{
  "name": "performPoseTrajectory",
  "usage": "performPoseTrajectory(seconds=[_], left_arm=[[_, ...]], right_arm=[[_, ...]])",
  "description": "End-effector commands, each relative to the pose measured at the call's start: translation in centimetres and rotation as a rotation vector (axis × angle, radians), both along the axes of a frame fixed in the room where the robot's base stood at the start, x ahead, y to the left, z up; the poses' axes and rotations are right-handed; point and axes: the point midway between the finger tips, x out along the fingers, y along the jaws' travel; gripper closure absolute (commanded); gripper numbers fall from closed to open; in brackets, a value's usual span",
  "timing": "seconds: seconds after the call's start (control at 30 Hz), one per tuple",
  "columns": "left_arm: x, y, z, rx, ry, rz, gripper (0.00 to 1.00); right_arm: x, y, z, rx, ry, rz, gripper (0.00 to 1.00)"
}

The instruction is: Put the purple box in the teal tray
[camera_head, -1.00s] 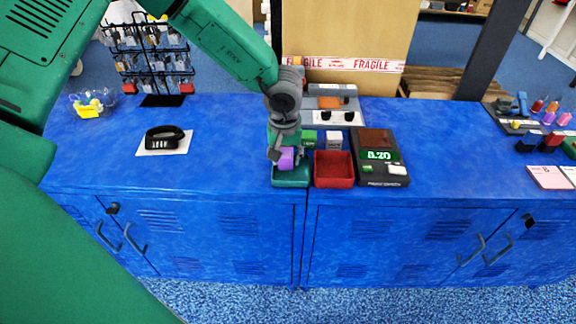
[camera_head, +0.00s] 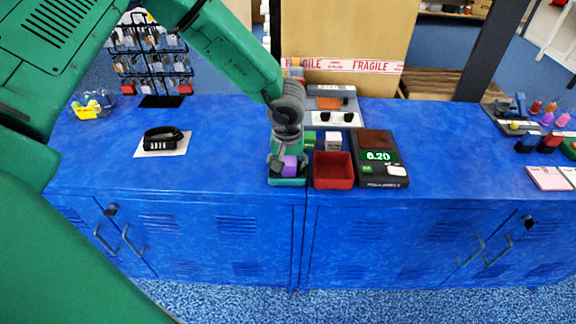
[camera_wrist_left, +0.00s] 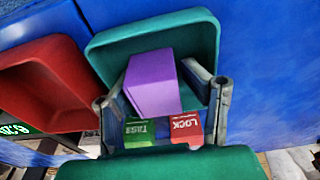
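The purple box (camera_head: 290,165) is between the fingers of my left gripper (camera_head: 283,163), low over the teal tray (camera_head: 287,182). In the left wrist view the purple box (camera_wrist_left: 152,82) sits between the two finger pads of the left gripper (camera_wrist_left: 158,85), with the teal tray (camera_wrist_left: 155,32) around and behind it. The fingers look closed about the box, though a narrow gap shows beside the right pad. I cannot tell whether the box touches the tray floor. My right gripper is not in view.
A red tray (camera_head: 333,182) stands right beside the teal tray, and a scale (camera_head: 384,182) stands right of it. Green (camera_head: 309,140) and white (camera_head: 333,141) boxes stand just behind the trays. A black strap (camera_head: 163,138) lies on a card at left. The blue counter (camera_head: 222,165) is clear around it.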

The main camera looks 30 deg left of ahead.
Motion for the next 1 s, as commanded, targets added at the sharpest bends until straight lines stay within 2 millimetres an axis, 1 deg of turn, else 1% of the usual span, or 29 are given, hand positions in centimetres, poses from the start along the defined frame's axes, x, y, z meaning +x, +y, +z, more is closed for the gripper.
performPoseTrajectory(seconds=[0.03, 0.1, 0.6, 0.73, 0.8, 0.87, 1.0], left_arm=[[-0.4, 0.0, -0.3, 0.006, 0.011, 0.000, 0.59], [-0.4, -0.1, -0.3, 0.007, 0.011, -0.001, 0.59], [-0.3, 0.2, -0.4, -0.001, 0.008, 0.000, 0.59], [-0.3, 0.2, -0.1, 0.001, 0.006, 0.001, 0.59], [-0.3, 0.2, 0.5, 0.001, 0.006, 0.001, 0.59], [-0.4, 0.1, 1.7, -0.001, 0.005, 0.000, 0.59], [-0.8, -0.3, 4.9, -0.002, 0.001, -0.001, 0.59]], right_arm=[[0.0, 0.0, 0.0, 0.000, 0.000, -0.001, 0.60], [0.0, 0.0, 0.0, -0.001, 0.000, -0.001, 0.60], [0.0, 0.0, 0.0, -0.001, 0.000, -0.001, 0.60], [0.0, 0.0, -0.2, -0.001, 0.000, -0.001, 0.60], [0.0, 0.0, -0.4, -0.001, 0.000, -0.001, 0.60], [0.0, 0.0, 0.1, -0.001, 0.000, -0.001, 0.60], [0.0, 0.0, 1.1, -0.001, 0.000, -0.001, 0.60]])
